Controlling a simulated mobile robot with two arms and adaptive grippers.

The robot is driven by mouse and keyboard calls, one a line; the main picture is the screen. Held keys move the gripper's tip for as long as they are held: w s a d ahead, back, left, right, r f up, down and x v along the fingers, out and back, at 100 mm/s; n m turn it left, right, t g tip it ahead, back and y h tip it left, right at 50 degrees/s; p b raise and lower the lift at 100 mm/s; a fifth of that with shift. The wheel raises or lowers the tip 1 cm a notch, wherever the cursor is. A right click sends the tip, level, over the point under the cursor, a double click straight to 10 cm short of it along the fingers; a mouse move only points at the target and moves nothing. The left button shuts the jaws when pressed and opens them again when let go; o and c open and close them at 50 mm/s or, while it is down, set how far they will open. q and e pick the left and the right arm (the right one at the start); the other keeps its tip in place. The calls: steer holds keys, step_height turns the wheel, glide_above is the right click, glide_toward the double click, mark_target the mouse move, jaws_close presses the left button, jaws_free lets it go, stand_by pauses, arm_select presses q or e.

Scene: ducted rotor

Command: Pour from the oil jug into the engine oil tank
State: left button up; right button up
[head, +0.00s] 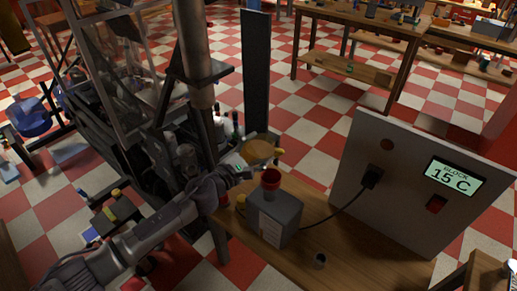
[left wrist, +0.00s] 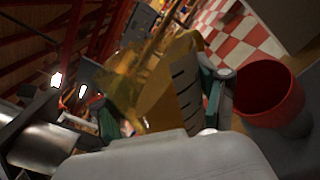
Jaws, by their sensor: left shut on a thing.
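The oil jug (head: 257,152) is amber and see-through. In the head view it is held just above and behind the engine oil tank. My left gripper (head: 243,172) is shut on it. In the left wrist view the jug (left wrist: 150,82) is blurred between the fingers, and I cannot tell its exact tilt or whether oil flows. The engine oil tank (head: 274,221) is a grey box with a pale label and a red funnel-like neck (head: 270,180) on top. The red neck also shows in the left wrist view (left wrist: 268,92), right of the fingers, apart from the jug. My right gripper is not seen.
The tank stands on a wooden table (head: 325,217). A grey panel (head: 400,185) with a "BLOCK 15 C" display stands on the right, with a black cable plugged in. A metal column (head: 197,60) rises behind my arm.

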arm_select(q)
steer(key=shift+r, duration=0.1)
steer(key=shift+f+m+b, duration=0.35)
steer(key=shift+m, duration=0.15)
stand_by(2.4)
steer(key=shift+f+m, duration=0.1)
steer(key=shift+m, duration=0.5)
stand_by(2.5)
steer(key=shift+f+m, duration=0.15)
steer(key=shift+m, duration=0.35)
stand_by(1.4)
